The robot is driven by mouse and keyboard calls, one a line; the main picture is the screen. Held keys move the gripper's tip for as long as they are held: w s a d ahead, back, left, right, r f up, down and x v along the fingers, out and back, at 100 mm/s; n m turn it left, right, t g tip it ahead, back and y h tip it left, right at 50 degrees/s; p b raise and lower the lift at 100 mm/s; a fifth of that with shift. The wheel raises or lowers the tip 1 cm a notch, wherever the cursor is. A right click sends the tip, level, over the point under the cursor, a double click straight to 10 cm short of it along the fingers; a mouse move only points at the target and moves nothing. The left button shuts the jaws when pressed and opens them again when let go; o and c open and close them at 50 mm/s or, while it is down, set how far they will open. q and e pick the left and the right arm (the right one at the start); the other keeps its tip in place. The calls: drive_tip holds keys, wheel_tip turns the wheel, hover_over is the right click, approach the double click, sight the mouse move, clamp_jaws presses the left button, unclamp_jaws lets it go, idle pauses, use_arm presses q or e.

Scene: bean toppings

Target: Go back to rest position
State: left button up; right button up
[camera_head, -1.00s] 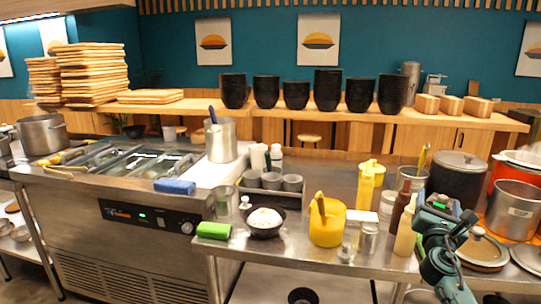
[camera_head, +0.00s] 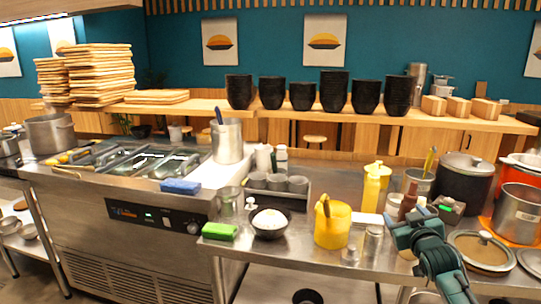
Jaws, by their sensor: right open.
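My right arm, teal and dark, comes up from the bottom right. Its gripper (camera_head: 396,225) is over the right part of the steel counter (camera_head: 290,252), near the sauce bottles and jars. The jaws are open and I see nothing held in them. The fingertips are small and hard to make out. A black bowl of white rice (camera_head: 269,223) stands on the counter, well left of the gripper. My left gripper is not in view.
A yellow squeeze bottle (camera_head: 371,188), a dark red bottle (camera_head: 408,201) and a small steel shaker (camera_head: 373,242) stand close to the gripper. A green sponge (camera_head: 219,231) lies at the counter's left end.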

drive_tip(key=s+a+f+g+y, duration=0.1)
drive_tip(key=s+a+f+g, duration=0.1)
drive_tip(key=s+a+f, duration=0.5)
drive_tip(key=s+a+f+n+g+y, duration=0.1)
drive_tip(key=s+a+f+y, duration=0.15)
drive_tip(key=s+f, duration=0.65)
drive_tip(key=s+a+f+g+y, duration=0.1)
drive_tip(key=s+a+f+g, duration=0.1)
drive_tip(key=s+a+f, duration=0.65)
drive_tip(key=s+a+g, duration=0.1)
drive_tip(key=s+a, duration=0.1)
drive_tip(key=s, duration=1.2)
drive_tip(key=shift+s+a+f+m+g+y, duration=0.2)
drive_tip(key=shift+a+f+m+g+y, duration=0.05)
drive_tip(key=shift+a+m+g+y, duration=0.1)
